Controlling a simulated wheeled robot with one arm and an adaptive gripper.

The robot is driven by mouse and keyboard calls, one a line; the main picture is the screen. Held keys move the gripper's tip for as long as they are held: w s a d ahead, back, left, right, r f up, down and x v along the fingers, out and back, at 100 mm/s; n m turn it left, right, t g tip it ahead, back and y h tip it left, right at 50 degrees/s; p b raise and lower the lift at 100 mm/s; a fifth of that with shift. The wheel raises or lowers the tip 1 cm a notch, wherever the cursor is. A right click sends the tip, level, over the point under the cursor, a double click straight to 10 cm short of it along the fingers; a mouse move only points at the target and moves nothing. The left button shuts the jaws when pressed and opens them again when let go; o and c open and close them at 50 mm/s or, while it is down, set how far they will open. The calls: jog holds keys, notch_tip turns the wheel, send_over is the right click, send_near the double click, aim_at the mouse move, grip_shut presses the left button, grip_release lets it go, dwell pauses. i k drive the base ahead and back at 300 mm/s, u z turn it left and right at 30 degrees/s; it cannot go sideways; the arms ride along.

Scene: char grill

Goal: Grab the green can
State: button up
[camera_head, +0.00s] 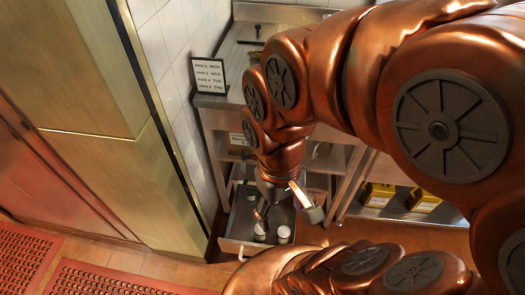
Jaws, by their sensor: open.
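My gripper (287,212) points down over an open metal drawer (232,244), with its fingers spread apart and nothing visible between them. Two small cans with pale tops stand in the drawer near its front: a left can (260,232) below the left finger and a right can (284,234) below the gap. Another small can-like item (251,191) shows further back, left of the gripper. It looks dark, perhaps greenish, but I cannot tell for sure which item is the green can. My arm hides part of the drawer's inside.
A steel counter (235,58) with a framed sign (209,75) stands behind the drawer, against the tiled wall. A lower shelf at right holds yellow boxes (379,195). A brass-coloured cabinet (120,170) is close on the left. Red perforated mats (25,255) lie on the floor.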

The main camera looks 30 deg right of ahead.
aim_at(260, 236)
jog(key=z, duration=0.55)
jog(key=k, duration=0.6)
jog(key=z, duration=0.45)
jog(key=i, duration=0.25)
jog(key=u, duration=0.2)
